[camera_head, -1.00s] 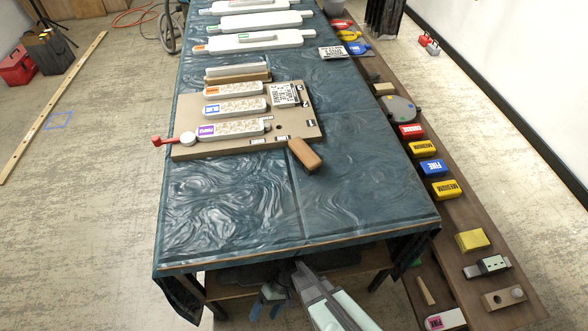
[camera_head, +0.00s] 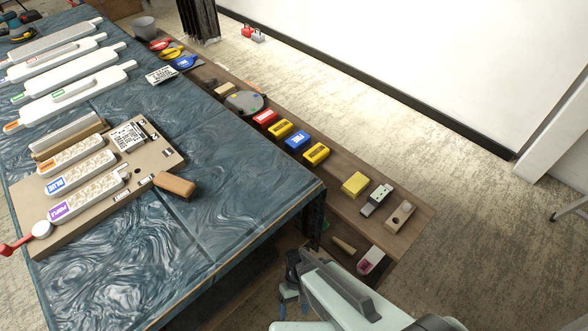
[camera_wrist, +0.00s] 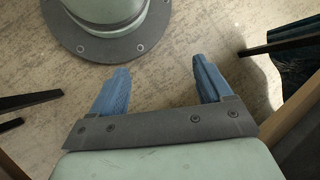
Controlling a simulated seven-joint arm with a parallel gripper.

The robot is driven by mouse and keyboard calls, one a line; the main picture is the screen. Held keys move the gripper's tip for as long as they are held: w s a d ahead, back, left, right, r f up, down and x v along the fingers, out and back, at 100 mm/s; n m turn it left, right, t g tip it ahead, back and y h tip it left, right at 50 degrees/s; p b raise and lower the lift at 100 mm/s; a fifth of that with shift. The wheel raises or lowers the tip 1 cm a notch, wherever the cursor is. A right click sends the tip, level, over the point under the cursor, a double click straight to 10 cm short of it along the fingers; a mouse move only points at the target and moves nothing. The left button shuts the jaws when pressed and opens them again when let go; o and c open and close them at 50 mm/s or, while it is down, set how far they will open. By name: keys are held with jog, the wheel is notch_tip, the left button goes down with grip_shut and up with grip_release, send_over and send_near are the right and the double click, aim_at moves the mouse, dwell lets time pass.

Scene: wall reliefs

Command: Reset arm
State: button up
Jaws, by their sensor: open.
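My gripper (camera_wrist: 158,85) shows in the wrist view with its two blue fingers spread apart. It is open, with nothing between the fingers, only the pale floor beyond. In the head view my gripper (camera_head: 288,298) hangs low at the bottom middle, off the near right edge of the blue-covered table (camera_head: 215,240). There its fingers are small and partly hidden by my arm. It touches no object that I can see.
A board with relief strips (camera_head: 100,235) lies on the table, a wooden block (camera_head: 174,185) at its right edge. A brown side bench (camera_head: 340,185) carries several coloured blocks, including a yellow block (camera_head: 355,184). Open floor (camera_head: 500,240) lies to the right.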

jog(key=s+d+m, duration=0.2)
jog(key=d+m, duration=0.3)
jog(key=d, duration=1.2)
jog(key=shift+r+h, duration=0.3)
jog(key=shift+r, duration=0.15)
